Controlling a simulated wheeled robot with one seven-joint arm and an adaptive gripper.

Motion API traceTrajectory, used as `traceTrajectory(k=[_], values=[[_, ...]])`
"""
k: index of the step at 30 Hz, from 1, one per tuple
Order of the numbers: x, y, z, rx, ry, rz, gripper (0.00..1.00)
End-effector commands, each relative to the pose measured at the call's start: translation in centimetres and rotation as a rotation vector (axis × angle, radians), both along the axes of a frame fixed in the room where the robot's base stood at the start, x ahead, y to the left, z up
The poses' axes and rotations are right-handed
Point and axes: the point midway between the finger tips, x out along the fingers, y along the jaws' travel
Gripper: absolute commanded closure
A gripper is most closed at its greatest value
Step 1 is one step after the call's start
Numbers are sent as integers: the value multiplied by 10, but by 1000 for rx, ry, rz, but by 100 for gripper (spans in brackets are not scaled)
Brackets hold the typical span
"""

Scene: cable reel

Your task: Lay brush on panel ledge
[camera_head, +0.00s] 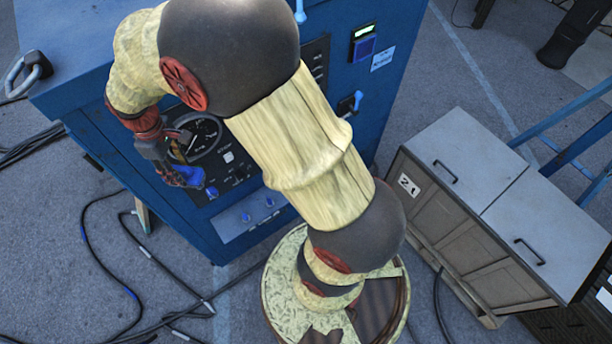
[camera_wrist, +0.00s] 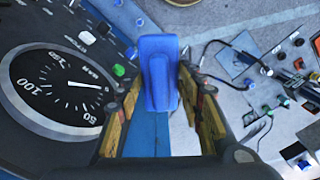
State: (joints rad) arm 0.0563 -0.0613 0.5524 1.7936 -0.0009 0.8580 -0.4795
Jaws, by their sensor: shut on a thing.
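My gripper (camera_head: 170,168) is in front of the blue cabinet's control panel (camera_head: 243,170), beside the large round dial. In the wrist view my gripper (camera_wrist: 160,92) has a finger on each side of a blue thing, taken as the brush (camera_wrist: 160,62), and is shut on it. The brush also shows in the head view (camera_head: 188,177), held off the panel face and partly hidden by my gripper. A grey strip that looks like the panel ledge (camera_head: 238,226) runs low on the cabinet, below and right of the brush. Bristles cannot be made out.
The dial (camera_wrist: 62,90) is close at left in the wrist view. A grey surface with cables and plugs (camera_wrist: 250,60) is at right there. A cabinet marked 21 (camera_head: 470,210) stands to the right. Black cables (camera_head: 130,260) lie on the floor. My arm hides part of the panel.

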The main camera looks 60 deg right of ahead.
Motion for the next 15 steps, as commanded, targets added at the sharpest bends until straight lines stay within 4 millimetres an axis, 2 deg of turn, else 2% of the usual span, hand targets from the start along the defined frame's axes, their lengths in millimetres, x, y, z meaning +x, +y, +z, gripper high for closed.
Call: traceTrajectory(k=[1,4,15], values=[[5,5,-19,0,5,-51,86],[16,10,-46,-1,3,-149,86],[38,23,-107,-1,1,-364,86]])
